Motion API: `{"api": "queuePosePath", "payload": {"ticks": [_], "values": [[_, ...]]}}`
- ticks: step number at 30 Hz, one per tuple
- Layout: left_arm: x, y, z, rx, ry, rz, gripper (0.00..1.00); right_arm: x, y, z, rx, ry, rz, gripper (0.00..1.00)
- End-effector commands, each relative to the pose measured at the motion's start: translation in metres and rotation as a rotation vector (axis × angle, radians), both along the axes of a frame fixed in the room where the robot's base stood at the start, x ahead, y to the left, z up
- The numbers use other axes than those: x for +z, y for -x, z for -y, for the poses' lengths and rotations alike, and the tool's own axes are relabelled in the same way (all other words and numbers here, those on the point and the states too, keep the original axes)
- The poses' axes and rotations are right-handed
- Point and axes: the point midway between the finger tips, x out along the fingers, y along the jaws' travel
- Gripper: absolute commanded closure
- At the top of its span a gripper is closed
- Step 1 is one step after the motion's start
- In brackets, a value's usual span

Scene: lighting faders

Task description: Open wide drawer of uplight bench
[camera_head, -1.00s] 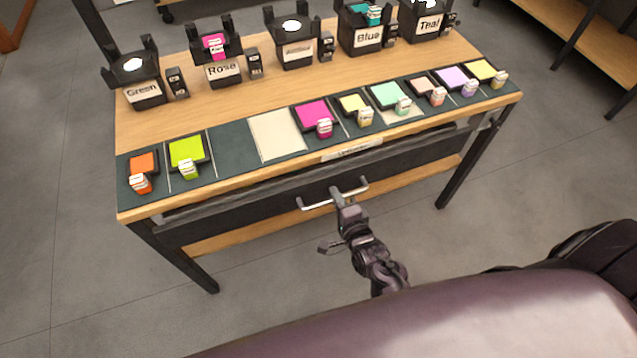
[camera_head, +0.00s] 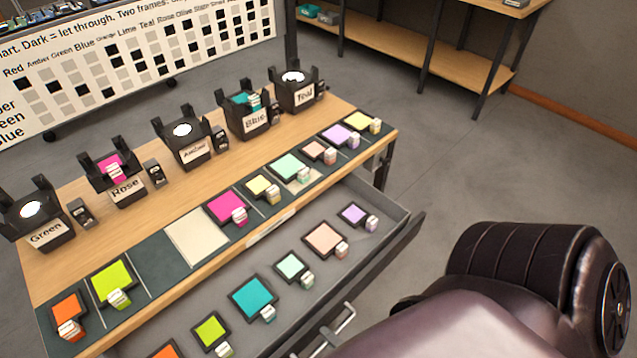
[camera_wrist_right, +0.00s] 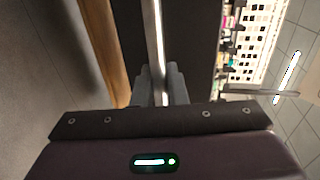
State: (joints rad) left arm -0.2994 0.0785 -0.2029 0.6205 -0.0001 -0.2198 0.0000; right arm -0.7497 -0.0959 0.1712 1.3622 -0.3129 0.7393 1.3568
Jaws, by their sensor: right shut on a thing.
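The wide drawer (camera_head: 400,232) of the uplight bench (camera_head: 70,195) is pulled well out in the head view. Its grey tray holds several framed colour gels, among them a teal one (camera_head: 251,297) and a lilac one (camera_head: 353,213). The silver bar handle (camera_head: 345,322) on its dark front is partly hidden at the bottom of the view. In the right wrist view my right gripper (camera_wrist_right: 163,85) is shut on the handle bar (camera_wrist_right: 157,40). My left gripper is not in view.
Labelled uplights, such as Rose (camera_head: 125,185) and Blue (camera_head: 248,115), line the bench's back. Several gels lie on the dark strip along its front edge. A chart board (camera_head: 150,60) stands behind. A wooden shelf unit (camera_head: 400,65) is at the back. Floor right of the drawer is clear.

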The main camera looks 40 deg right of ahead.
Motion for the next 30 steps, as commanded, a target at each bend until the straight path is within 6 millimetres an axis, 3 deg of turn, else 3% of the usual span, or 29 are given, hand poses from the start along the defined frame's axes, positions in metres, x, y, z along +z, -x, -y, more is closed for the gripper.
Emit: {"api": "queuePosePath", "payload": {"ticks": [16, 17, 18, 26, 30], "values": [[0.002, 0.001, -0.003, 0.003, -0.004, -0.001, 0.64, 0.0, 0.01, 0.0, 0.0, 0.0, -0.001, 1.0], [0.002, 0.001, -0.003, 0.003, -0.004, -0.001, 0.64, 0.0, 0.01, 0.0, 0.0, 0.0, -0.001, 0.85], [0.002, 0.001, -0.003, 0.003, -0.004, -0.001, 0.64, 0.0, 0.01, 0.0, 0.0, 0.0, -0.001, 0.83], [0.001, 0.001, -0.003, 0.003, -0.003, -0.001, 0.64, 0.0, 0.011, 0.0, 0.0, 0.0, -0.001, 0.83], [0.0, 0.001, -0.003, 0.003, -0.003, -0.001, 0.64, 0.001, 0.025, 0.001, -0.001, 0.001, -0.004, 0.83]]}}
